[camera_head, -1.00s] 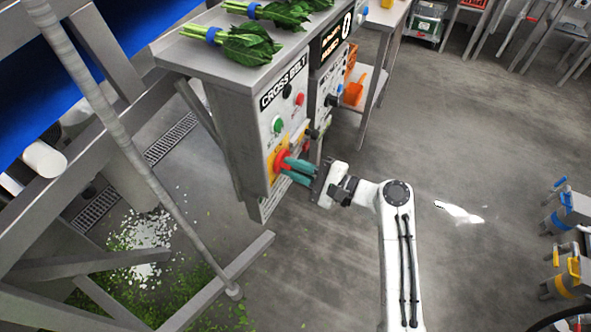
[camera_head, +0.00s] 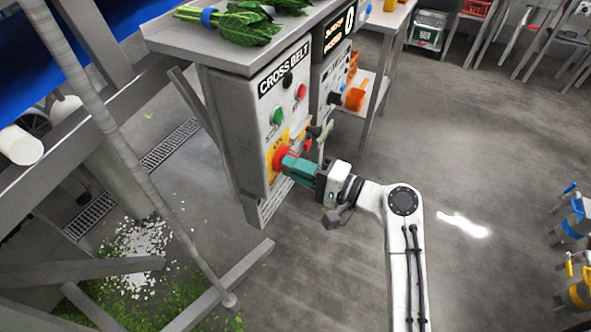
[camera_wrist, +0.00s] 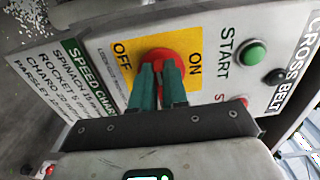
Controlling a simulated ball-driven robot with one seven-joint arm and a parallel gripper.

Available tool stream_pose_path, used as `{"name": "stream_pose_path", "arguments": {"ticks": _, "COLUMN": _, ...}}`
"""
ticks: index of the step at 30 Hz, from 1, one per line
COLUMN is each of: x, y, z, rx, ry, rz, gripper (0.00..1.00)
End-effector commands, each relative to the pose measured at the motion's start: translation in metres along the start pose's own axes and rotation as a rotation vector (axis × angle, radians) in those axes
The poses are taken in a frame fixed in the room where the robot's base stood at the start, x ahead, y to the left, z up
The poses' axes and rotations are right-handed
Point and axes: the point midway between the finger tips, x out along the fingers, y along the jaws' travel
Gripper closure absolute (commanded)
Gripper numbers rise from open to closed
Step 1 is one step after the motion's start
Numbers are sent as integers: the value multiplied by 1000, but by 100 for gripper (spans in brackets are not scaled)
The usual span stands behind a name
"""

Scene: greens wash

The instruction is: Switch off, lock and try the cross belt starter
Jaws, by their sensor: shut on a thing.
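The cross belt starter (camera_head: 258,120) is a grey box under the steel bench, with a green start button (camera_head: 278,117) and a red button (camera_head: 300,91). Its red rotary handle (camera_head: 279,158) sits on a yellow plate (camera_wrist: 195,45) marked OFF and ON in the wrist view. My gripper (camera_head: 290,165) has its teal fingers shut on this handle from the front. The fingers hide part of the handle (camera_wrist: 165,56), so I cannot tell its exact setting. Small red and dark items (camera_head: 309,143) hang beside the handle; I cannot tell whether a padlock is among them.
A second control panel (camera_head: 330,85) with a lit display stands just right of the starter. Leafy bunches (camera_head: 235,25) lie on the bench above. A metal frame (camera_head: 110,130) stands left, with spilled leaves beneath. The floor (camera_head: 500,150) to the right is open.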

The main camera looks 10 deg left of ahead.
Motion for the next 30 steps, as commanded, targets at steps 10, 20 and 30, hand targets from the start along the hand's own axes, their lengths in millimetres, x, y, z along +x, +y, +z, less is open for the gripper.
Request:
{"name": "stream_pose_path", "arguments": {"ticks": 10, "x": -1, "y": 3, "z": 1, "rx": -14, "ry": -2, "rz": 5, "gripper": 100}}
{"name": "stream_pose_path", "arguments": {"ticks": 20, "x": 0, "y": 3, "z": 1, "rx": -14, "ry": -2, "rz": 4, "gripper": 70}}
{"name": "stream_pose_path", "arguments": {"ticks": 30, "x": -1, "y": 1, "z": 0, "rx": -14, "ry": 0, "rz": 2, "gripper": 61}}
